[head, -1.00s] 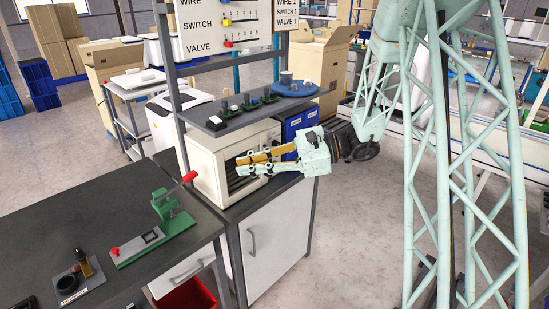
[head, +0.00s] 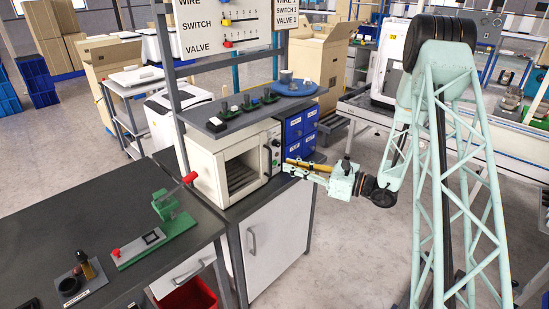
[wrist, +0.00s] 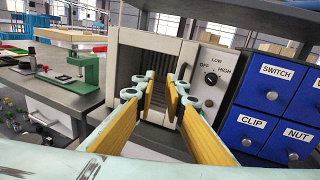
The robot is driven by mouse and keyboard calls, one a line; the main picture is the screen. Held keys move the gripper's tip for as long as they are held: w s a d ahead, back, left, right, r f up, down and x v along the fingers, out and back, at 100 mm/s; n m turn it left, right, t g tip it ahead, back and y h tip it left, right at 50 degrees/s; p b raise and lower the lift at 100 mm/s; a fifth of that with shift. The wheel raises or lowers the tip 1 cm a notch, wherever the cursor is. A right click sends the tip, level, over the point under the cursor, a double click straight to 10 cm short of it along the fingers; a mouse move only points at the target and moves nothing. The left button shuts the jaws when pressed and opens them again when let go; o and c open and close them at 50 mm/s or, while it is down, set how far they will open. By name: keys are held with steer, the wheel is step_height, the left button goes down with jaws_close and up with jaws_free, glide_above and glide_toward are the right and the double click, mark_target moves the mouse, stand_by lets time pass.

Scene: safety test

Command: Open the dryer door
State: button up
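The dryer (head: 205,165) is a cream box on the white cabinet; it also shows in the wrist view (wrist: 125,68). Its front opening (head: 243,172) shows a dark interior with a ribbed rack. A pale upright slab (wrist: 189,62) stands at the opening's right side in the wrist view; I cannot tell whether it is the door or the frame. My gripper (head: 287,169) is beside the dryer's right front edge. In the wrist view its yellow-padded fingers (wrist: 164,88) are apart, with nothing visible held between them, and cover part of the opening.
A LOW/OFF/HIGH dial (wrist: 211,78) is right of the opening. Blue labelled drawers (head: 300,128) stand close on the right. A shelf (head: 262,108) with small parts and a blue plate is above. A dark bench (head: 120,215) with a green press (head: 168,210) is at left.

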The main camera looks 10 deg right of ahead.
mark_target(270, 158)
steer(key=shift+m+t+h, duration=0.6)
steer(key=shift+m+t, duration=0.2)
steer(key=shift+m, duration=0.1)
steer(key=d+f, duration=0.1)
steer(key=d, duration=0.1)
steer(key=w+d+f, duration=0.1)
steer(key=d+f, duration=0.1)
steer(key=shift+w, duration=0.15)
steer(key=shift+w+a, duration=0.1)
steer(key=shift+b+x, duration=0.4)
steer(key=shift+x, duration=6.35)
steer(key=shift+c, duration=0.5)
jaws_close()
steer(key=shift+s, duration=0.2)
